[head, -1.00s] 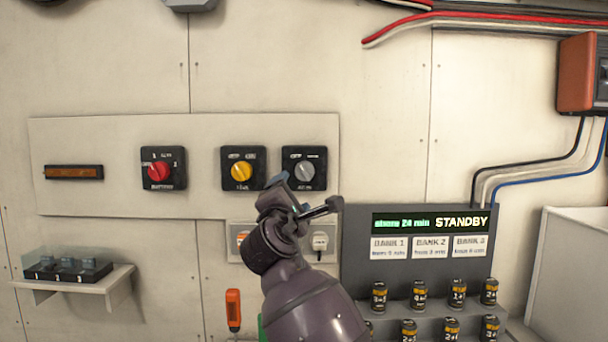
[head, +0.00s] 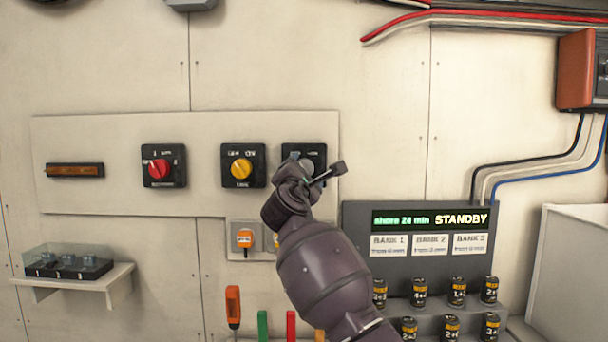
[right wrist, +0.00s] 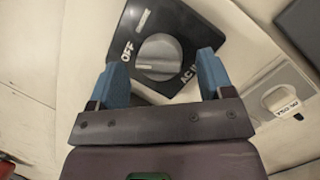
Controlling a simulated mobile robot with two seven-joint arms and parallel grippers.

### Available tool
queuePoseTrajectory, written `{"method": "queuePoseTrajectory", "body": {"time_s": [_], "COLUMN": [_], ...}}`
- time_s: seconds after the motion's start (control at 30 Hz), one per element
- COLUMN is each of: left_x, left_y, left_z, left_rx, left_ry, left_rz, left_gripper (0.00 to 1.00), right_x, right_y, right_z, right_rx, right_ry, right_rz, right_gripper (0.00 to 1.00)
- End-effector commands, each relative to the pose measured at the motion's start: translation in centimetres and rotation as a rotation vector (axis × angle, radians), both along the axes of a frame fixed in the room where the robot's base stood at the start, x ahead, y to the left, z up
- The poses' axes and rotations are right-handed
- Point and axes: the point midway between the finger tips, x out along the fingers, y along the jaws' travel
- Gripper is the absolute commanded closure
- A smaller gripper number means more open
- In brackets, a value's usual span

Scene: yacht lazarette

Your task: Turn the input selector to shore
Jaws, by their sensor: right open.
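A black switch plate with a round grey knob (right wrist: 160,52) fills the top of the right wrist view. Its readable labels are "OFF" at left and "AC IN", partly covered, at lower right; a third, at the top, is too blurred to read. In the head view this plate (head: 318,151) is the rightmost of three, mostly behind my right gripper (head: 313,170). My right gripper is open, its blue fingers (right wrist: 163,80) on either side of the knob's near side. I cannot tell whether they touch it. My left gripper is not in view.
A yellow knob (head: 242,169) and a red knob (head: 158,169) are on the same panel to the left. An orange plug (head: 245,238) is below. A display (head: 430,220) reads "shore 24 min STANDBY", with several batteries under it. Tools with coloured handles (head: 233,307) stand lower down.

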Motion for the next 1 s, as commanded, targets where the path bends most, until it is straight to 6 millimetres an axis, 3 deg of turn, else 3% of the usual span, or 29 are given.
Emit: {"method": "queuePoseTrajectory", "body": {"time_s": [0.2,0.53,0.83,1.0], "left_x": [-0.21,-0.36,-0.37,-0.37], "left_y": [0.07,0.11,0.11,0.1], "left_z": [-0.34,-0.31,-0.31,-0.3], "left_rx": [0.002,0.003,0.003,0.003], "left_ry": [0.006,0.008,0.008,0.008], "left_rz": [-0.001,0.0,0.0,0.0], "left_gripper": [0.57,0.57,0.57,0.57], "right_x": [1.2,1.35,1.34,1.34], "right_y": [-0.21,-0.27,-0.28,-0.27], "right_z": [0.27,0.37,0.33,0.31], "right_rx": [0.001,0.001,0.001,0.008], "right_ry": [0.0,0.0,0.0,0.001], "right_rz": [0.001,0.001,0.001,0.001], "right_gripper": [0.26,0.26,0.72,0.73]}}
